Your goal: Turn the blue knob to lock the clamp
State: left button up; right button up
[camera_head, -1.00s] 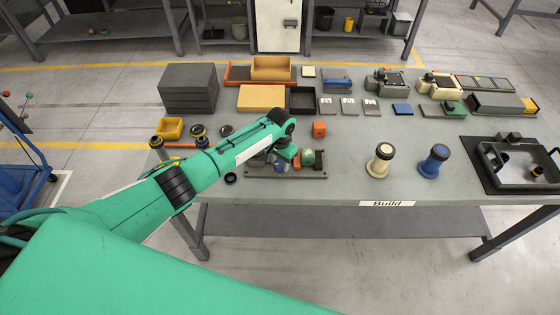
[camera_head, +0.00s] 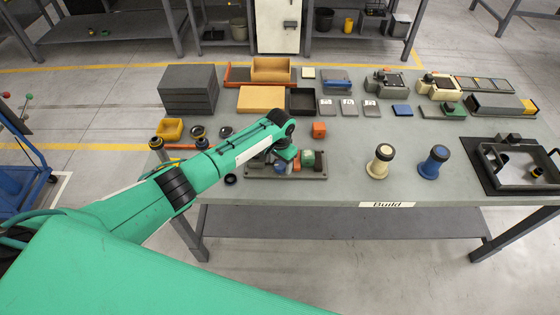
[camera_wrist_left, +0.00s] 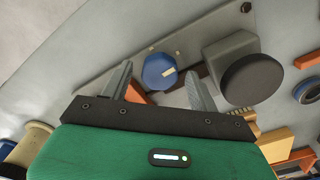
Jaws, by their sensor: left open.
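My right gripper is not in view.
A dark round cap on a grey block (camera_wrist_left: 250,79) stands close to the right finger.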

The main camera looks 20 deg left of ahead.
aim_at(280, 165)
pick_arm(q)
notch_tip(280, 165, up, 14)
jog(key=b, duration=0.3)
jog(key=shift+f, duration=0.1)
dwell(0.4)
